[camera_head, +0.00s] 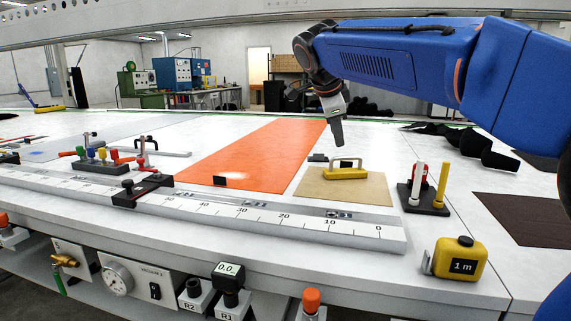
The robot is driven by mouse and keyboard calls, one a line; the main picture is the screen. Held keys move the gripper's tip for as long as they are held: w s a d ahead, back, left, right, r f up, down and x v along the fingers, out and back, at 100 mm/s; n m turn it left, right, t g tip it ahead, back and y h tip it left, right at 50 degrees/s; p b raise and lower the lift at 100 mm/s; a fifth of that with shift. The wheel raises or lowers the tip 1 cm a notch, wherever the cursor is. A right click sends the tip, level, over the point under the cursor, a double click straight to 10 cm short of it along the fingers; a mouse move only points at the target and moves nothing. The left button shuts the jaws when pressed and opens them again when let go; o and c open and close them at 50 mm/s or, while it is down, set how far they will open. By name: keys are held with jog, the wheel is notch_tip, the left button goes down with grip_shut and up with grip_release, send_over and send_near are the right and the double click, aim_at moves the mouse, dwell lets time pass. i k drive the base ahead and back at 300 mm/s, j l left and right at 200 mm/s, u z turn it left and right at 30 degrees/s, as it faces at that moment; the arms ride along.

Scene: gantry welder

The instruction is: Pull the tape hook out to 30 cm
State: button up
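The yellow tape measure (458,258), marked "1 m", stands at the front right edge of the white table. A small grey tape hook (427,262) shows at its left side, close to the case. My gripper (338,142) hangs pointing down, well behind and to the left of the tape, above the far edge of a tan board. It is not touching the tape. I see its fingers side on, so I cannot tell whether they are open or shut.
A black stand (424,200) with upright white and yellow rods is behind the tape. An orange strip (255,155) and a black clamp (142,190) lie further left. Knobs and a gauge (117,277) line the front.

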aim_at(426, 269)
jog(key=k+j, duration=0.65)
jog(key=k, duration=0.1)
